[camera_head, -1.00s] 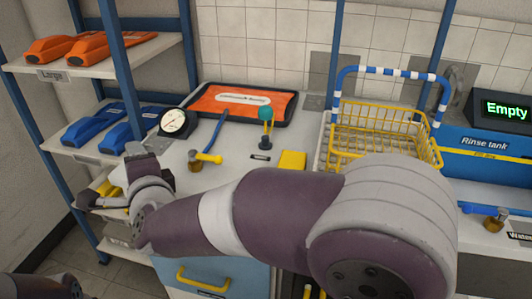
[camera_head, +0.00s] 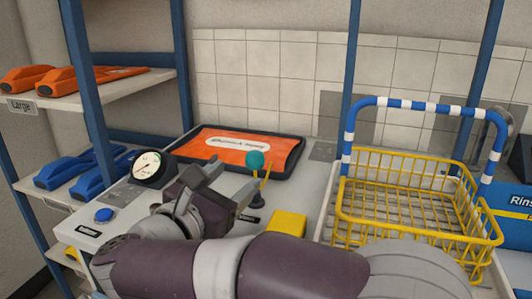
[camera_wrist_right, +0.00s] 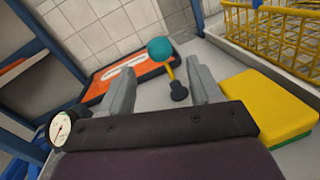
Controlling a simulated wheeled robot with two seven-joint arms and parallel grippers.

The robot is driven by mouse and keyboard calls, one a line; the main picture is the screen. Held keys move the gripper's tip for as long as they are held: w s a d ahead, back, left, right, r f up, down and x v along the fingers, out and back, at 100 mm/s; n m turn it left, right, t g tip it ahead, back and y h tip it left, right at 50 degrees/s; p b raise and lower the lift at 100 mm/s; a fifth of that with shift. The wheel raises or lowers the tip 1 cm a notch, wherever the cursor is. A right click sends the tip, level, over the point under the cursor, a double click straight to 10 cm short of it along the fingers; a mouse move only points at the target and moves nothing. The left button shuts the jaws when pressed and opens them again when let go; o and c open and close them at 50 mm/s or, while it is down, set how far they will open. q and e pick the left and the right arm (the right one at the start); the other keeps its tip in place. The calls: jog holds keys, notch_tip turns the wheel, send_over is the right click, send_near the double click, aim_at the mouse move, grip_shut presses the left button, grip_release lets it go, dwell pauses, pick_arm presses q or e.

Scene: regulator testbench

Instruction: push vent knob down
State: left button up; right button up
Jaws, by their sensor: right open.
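My right gripper (camera_head: 228,182) is open and empty, just left of the knob in the head view. I cannot tell if a finger touches it. A round blue button (camera_head: 103,214) sits at the bench's left end. Which of these is the vent knob is not readable. My left gripper is out of view.
A dial gauge (camera_head: 150,166) and an orange mat in a black tray (camera_head: 245,146) lie behind the gripper. A yellow block (camera_head: 288,223) and a yellow wire basket (camera_head: 410,205) stand to the right. My right arm covers the bench front.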

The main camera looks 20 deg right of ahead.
aim_at(255, 160)
jog(key=x, duration=1)
jog(key=shift+w+d+b, duration=0.1)
jog(key=shift+w+b, duration=0.05)
jog(key=shift+b, duration=0.25)
